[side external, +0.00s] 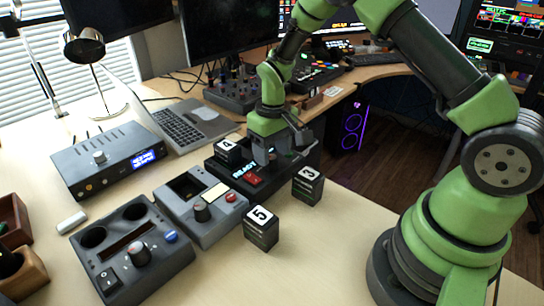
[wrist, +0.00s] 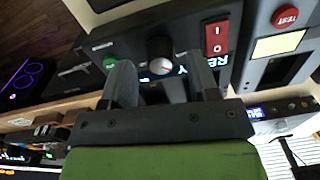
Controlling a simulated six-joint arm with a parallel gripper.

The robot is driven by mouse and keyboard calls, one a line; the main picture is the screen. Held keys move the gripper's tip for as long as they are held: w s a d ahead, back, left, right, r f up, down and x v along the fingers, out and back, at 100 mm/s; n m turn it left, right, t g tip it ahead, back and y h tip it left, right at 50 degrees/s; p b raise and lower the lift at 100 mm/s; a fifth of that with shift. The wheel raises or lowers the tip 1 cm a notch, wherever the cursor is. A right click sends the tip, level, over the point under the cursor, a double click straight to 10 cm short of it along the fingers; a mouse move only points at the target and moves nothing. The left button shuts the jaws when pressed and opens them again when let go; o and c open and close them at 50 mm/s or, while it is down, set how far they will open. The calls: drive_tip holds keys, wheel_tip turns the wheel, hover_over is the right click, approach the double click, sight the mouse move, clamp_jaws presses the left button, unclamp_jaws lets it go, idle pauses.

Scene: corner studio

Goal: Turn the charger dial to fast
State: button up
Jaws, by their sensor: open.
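A black unit (side external: 237,185) with a lit READY display and a red rocker switch (side external: 252,179) sits near the table's far edge. Its dial is a dark round knob with a light cap (wrist: 160,57) in the wrist view; my gripper hides it in the side view. I cannot read dial labels, so I cannot confirm that this unit is the charger. My gripper (side external: 266,153) is over this unit, pointing down. In the wrist view my gripper (wrist: 161,75) is open, its fingers on either side of the knob. Contact is not clear.
Numbered cubes 4 (side external: 228,151), 3 (side external: 308,185) and 5 (side external: 261,229) stand close around the unit. A grey tester (side external: 185,216) and a dark grey box (side external: 120,265), each with a knob, are nearer. A laptop (side external: 185,126) lies behind. The front right tabletop is clear.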

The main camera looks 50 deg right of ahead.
drive_tip(key=shift+f, duration=1)
drive_tip(key=shift+c, duration=0.5)
drive_tip(key=c, duration=0.8)
drive_tip(key=shift+c, duration=0.2)
drive_tip(key=shift+m, duration=0.3)
drive_tip(key=m, duration=0.4)
drive_tip(key=shift+m, duration=2.2)
